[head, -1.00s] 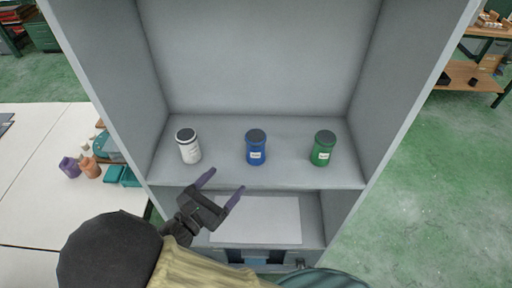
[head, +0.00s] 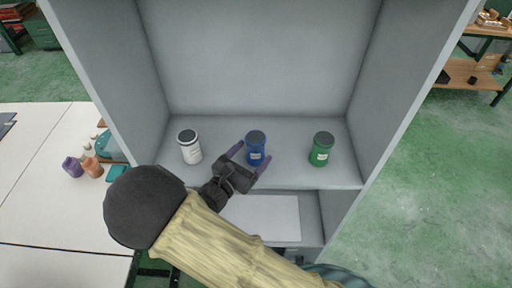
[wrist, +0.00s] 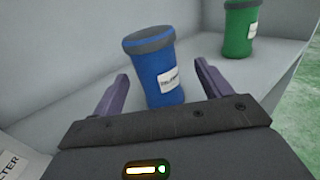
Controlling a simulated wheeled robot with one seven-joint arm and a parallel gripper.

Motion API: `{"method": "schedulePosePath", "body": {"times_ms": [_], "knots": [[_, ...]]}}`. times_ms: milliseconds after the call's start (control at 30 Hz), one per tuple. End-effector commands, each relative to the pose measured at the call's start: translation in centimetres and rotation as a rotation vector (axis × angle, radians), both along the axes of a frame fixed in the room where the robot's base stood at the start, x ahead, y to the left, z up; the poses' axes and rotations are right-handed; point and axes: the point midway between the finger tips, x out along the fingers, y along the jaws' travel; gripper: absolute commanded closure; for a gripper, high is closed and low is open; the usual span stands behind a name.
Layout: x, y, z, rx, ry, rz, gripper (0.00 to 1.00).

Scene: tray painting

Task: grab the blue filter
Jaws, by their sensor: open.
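The blue filter (head: 256,148) is a blue canister with a dark lid and a white label, standing upright in the middle of the grey shelf. My gripper (head: 251,158) is open at the canister's front, with its fingers reaching toward the canister's two sides. In the wrist view the blue filter (wrist: 158,68) appears between the two purple fingers of my gripper (wrist: 158,82). The fingers look apart from it, and I cannot tell how far it lies between them.
A white canister (head: 190,147) stands to the left and a green canister (head: 321,149) to the right on the same shelf (head: 290,180). The cabinet's side walls (head: 385,75) bound the space. A white table (head: 50,200) with bottles is at left.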

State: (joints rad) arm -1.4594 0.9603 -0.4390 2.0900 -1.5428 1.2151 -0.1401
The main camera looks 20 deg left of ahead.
Motion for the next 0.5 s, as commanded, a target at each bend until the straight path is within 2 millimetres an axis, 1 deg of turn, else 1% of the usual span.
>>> {"method": "schedulePosePath", "body": {"times_ms": [100,200,267,400,500], "knots": [[0.0,0.0,0.0,0.0,0.0,-0.001,0.23],[0.6,-0.2,0.3,0.0,-0.001,-0.002,0.23],[1.3,-0.4,0.5,-0.001,-0.002,-0.004,0.23],[3.4,-0.9,1.0,-0.001,-0.002,-0.004,0.23],[4.5,-1.3,0.7,0.0,-0.001,-0.003,0.23]]}}
